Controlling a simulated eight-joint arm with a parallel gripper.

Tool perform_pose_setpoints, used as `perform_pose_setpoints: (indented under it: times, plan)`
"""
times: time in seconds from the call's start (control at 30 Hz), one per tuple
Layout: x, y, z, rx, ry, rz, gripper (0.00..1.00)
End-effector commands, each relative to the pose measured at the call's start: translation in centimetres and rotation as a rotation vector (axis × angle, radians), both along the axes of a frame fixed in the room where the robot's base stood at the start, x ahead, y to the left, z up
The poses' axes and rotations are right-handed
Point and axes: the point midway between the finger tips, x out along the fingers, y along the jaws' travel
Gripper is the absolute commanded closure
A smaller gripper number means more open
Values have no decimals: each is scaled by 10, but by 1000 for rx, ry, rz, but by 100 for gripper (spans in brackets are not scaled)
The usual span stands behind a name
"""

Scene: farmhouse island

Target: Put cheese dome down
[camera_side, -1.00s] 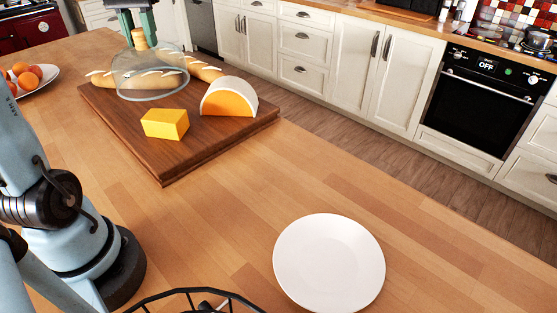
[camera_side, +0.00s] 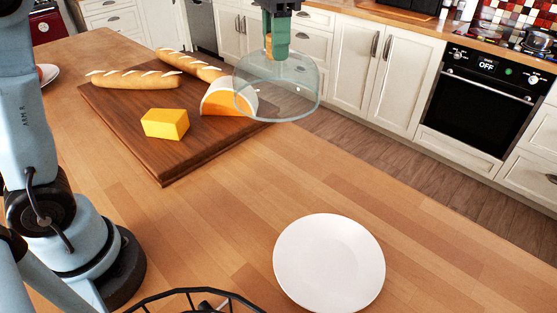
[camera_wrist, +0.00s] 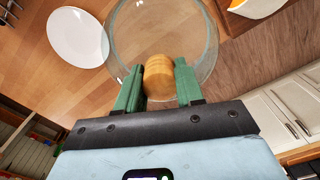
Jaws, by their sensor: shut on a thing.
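The cheese dome (camera_side: 290,95) is a clear glass bell with a wooden knob. My gripper (camera_side: 269,42) is shut on the knob and holds the dome upright in the air. In the side view the dome overlaps the right end of the cutting board (camera_side: 150,158) and the orange cheese with a white rind (camera_side: 216,100). In the wrist view the knob (camera_wrist: 159,75) sits between the green fingers of my gripper (camera_wrist: 158,82), and the glass (camera_wrist: 205,45) spreads out beyond it.
A yellow cheese block (camera_side: 165,123) and two bread loaves (camera_side: 135,79) lie on the board. An empty white plate (camera_side: 329,262) lies on the wooden counter (camera_side: 235,220), also in the wrist view (camera_wrist: 78,38). A black wire basket (camera_side: 190,293) is at the front. Counter between board and plate is clear.

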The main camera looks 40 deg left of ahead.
Motion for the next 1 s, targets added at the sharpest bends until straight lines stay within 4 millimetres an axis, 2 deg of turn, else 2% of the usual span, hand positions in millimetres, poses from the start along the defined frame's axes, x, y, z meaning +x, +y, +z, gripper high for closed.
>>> perform_pose_setpoints:
  times: [0.03,0.1,0.37,0.9,1.0]
  plan:
    - [0,-19,0,0,0,-65,100]
    - [-1,-39,0,0,0,-135,100]
    - [-7,-93,-1,0,0,-327,100]
    - [-7,-92,-73,0,0,-326,100]
    - [-7,-91,-81,0,0,-325,100]
